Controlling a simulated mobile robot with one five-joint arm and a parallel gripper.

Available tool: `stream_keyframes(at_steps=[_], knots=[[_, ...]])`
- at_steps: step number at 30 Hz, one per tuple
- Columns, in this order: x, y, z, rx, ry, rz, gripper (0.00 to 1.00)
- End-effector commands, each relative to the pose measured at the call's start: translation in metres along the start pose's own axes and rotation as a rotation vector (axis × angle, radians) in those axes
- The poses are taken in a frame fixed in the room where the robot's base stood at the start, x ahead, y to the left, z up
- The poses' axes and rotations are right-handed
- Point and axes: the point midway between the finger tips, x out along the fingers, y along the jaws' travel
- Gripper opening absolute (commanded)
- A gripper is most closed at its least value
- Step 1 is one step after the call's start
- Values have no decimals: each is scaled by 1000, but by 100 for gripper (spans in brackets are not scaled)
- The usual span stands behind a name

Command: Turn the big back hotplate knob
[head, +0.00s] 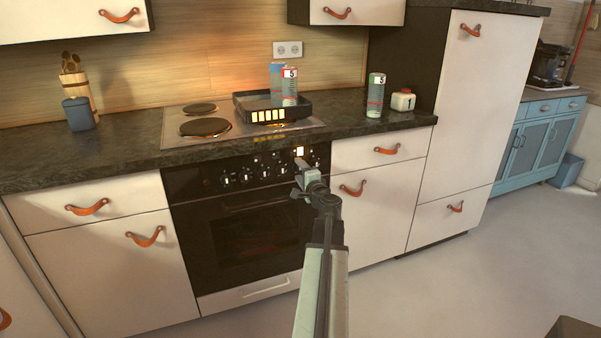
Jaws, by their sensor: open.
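The oven's black control panel (258,171) runs below the worktop, with a row of several small knobs with pale marks. A knob at the left end (225,179) and others toward the middle are in plain view. I cannot tell which one is for the big back hotplate. My gripper (299,179) is open and empty, in front of the panel's right part. It hides some of the knobs there, and I cannot tell whether it touches one. The hob (172,139) shows two dark hotplates on its left side.
The oven door (250,238) is closed.

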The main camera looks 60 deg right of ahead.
Motion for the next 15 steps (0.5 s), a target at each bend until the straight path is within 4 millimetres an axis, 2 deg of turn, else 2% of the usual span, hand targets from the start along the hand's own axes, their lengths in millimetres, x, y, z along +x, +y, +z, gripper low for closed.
stream_keyframes(at_steps=[5,12,15], knots=[[-19,0,0,0,2,0,55],[-67,0,0,0,4,0,55],[-77,0,-1,0,3,0,55]])
